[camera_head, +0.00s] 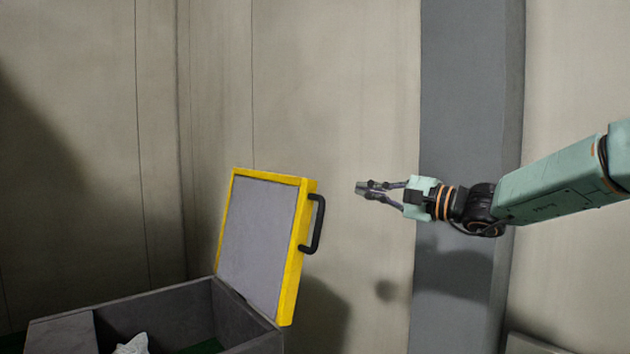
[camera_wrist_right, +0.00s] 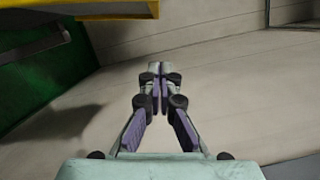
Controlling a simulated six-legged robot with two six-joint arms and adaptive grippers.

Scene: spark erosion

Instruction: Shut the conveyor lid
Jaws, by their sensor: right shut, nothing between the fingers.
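The conveyor lid (camera_head: 262,238) stands open and upright on the grey conveyor box (camera_head: 165,303) in the head view. It has a yellow frame, a grey inner panel and a black handle (camera_head: 316,224) on its right side. My right gripper (camera_head: 362,188) is shut and empty, to the right of the lid and a little above the handle, with a gap between them. In the right wrist view the gripper (camera_wrist_right: 158,68) shows with its fingertips together. A yellow edge of the lid (camera_wrist_right: 75,14) shows at its upper left. My left gripper is not in view.
A crumpled white thing (camera_head: 132,344) lies inside the box at the bottom. A grey pillar (camera_head: 468,90) stands against the pale wall behind my right arm. The space between the gripper and the handle is clear.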

